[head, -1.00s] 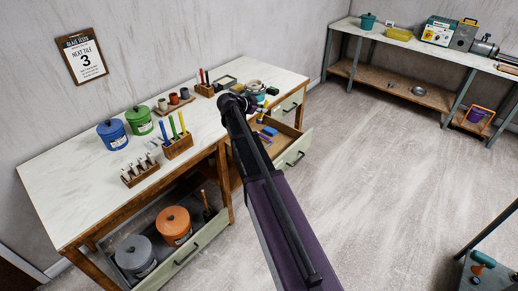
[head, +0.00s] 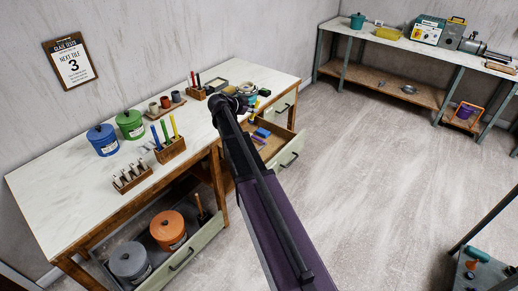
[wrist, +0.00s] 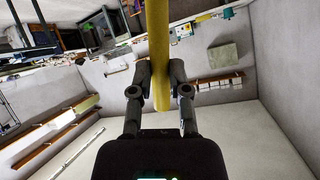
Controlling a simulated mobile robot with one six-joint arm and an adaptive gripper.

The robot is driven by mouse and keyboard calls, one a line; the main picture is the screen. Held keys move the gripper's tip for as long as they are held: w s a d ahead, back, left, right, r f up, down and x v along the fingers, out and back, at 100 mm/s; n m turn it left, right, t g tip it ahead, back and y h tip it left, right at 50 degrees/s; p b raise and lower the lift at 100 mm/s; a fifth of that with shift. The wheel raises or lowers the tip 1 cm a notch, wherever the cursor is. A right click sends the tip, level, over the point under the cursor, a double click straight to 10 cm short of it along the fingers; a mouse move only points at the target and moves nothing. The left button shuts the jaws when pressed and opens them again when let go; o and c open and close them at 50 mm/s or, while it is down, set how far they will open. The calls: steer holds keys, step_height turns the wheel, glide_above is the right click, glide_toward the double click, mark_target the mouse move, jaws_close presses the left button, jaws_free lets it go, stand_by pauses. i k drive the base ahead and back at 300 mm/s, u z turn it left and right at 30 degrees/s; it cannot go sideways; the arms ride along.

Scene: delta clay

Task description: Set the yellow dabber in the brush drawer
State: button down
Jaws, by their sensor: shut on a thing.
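My gripper (wrist: 160,88) is shut on the yellow dabber (wrist: 158,45), a long yellow rod that runs between the fingers in the wrist view. In the head view my arm hides most of the gripper and dabber; they are over the back right part of the workbench. Below them an open drawer (head: 287,153) with a pale green front sticks out, holding a blue block (head: 262,132) and a purple item. A second open drawer (head: 185,257) sits lower left, holding an orange pot, a grey pot and a wooden-handled tool. Neither drawer shows a readable label.
The white workbench (head: 60,185) carries blue and green lidded pots (head: 103,140), tool racks (head: 170,149) and small cups. A shelf unit (head: 400,88) stands at the back right. A dark cart (head: 485,272) is at lower right. The floor between is clear.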

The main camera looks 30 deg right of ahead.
mark_target(275, 145)
steer(key=z, duration=0.05)
steer(key=i, duration=0.95)
steer(key=u, duration=0.05)
